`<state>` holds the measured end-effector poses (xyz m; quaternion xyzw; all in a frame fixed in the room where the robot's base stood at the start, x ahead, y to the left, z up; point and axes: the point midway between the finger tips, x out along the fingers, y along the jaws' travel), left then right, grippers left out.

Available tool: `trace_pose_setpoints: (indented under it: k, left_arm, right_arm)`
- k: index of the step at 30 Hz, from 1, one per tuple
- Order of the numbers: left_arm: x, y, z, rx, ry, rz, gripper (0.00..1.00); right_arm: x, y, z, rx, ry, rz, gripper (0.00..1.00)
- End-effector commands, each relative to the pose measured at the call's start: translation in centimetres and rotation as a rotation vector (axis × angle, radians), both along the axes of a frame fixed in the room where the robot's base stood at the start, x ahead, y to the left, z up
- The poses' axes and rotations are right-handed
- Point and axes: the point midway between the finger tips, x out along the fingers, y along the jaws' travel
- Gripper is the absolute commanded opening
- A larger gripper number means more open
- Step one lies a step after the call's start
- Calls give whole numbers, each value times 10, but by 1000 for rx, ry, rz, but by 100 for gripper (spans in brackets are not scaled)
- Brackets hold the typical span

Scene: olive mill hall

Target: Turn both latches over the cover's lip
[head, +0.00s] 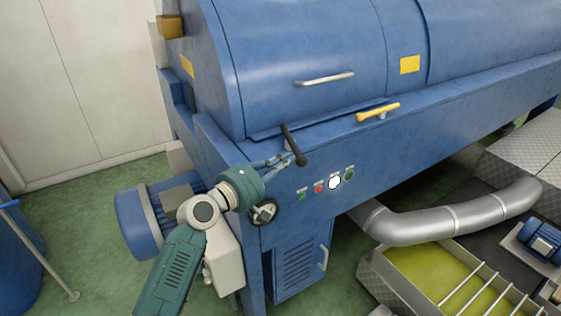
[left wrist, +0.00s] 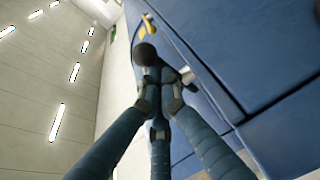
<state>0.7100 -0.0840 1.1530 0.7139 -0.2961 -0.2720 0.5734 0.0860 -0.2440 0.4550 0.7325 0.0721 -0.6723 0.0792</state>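The blue machine's cover (head: 300,50) is down, its lip running along the lower front edge. The left latch (head: 292,140) is a dark lever with a round knob, tilted, its knob low on the machine's front. The right latch (head: 378,112) is a yellow lever lying nearly along the lip. My left gripper (head: 287,157) is at the left latch. In the left wrist view the fingers (left wrist: 160,92) come close together around the dark lever, just behind its knob (left wrist: 145,53); the contact itself is partly hidden. My right gripper is not in view.
A grey handle (head: 324,79) sits on the cover. Below the lip are small buttons (head: 319,187) and a round dial (head: 265,212). A silver pipe (head: 450,220) and a bin of green-yellow paste (head: 450,275) are at the lower right. A blue motor (head: 140,220) is at left.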

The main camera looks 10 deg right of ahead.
Motion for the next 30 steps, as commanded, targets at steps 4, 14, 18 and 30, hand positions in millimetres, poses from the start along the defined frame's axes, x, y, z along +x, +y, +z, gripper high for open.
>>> trace_pose_setpoints:
  k: [4, 14, 18, 30]
  left_arm:
    - [-6, -18, 0, -1, 5, -8, 0]
    - [-7, -42, -1, -1, 2, -5, 0]
    - [-7, -48, 0, -1, 2, -6, 0]
    - [-8, -56, 2, -5, 1, -11, 0]
  right_arm:
    - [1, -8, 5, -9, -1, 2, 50]
    - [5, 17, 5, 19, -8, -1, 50]
    - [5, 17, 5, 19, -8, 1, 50]
    - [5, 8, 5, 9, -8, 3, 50]
